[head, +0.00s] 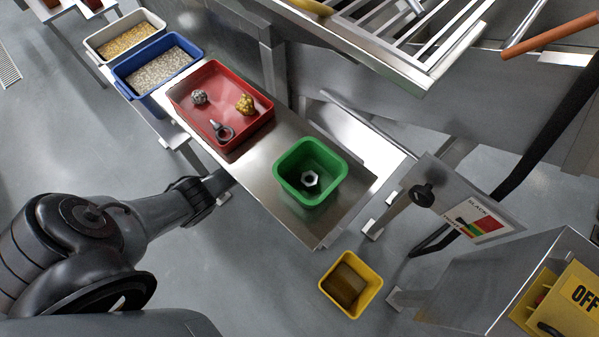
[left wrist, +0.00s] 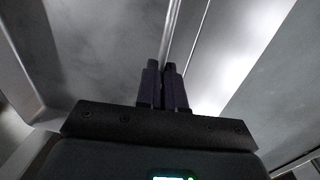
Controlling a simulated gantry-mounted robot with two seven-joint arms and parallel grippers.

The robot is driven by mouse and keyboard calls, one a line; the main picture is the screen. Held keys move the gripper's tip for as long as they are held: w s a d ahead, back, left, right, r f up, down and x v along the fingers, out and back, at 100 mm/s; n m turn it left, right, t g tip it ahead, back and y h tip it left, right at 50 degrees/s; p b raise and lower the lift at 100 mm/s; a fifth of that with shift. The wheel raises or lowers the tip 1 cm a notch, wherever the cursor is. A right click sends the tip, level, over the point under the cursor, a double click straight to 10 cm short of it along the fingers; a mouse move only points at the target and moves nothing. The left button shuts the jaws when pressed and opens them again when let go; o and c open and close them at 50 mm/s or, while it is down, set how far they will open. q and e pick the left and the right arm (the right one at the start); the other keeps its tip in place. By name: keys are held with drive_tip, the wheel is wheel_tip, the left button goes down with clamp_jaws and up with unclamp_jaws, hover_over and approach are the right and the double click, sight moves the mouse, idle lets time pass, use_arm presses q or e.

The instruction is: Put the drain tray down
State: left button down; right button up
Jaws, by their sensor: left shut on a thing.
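My left arm comes in from the left in the head view and reaches under the steel bench, which hides its gripper there. In the left wrist view my left gripper (left wrist: 163,88) has its dark fingers close together, shut on a thin metal edge (left wrist: 172,35). This edge seems to belong to the drain tray, but most of its shape cannot be made out. Bright grey sheet metal lies on both sides of it. My right gripper is not in view.
The steel bench (head: 265,160) carries a red tray (head: 225,147) with small metal parts and a green bin (head: 325,195) holding a nut. A yellow bin (head: 366,308) stands below. A grill (head: 405,45) and a control box (head: 555,290) are at right. Open floor lies at left.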

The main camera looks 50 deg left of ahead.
use_arm(q)
drive_tip(key=shift+w+r, duration=0.1)
drive_tip(key=shift+w, duration=0.05)
drive_tip(key=c, duration=1.7)
unclamp_jaws()
drive_tip(key=o, duration=0.4)
drive_tip(key=shift+o, duration=0.2)
wheel_tip(320, 180, up, 7)
drive_tip(key=p, duration=0.5)
drive_tip(key=shift+s+r, duration=0.2)
drive_tip(key=shift+s, duration=0.2)
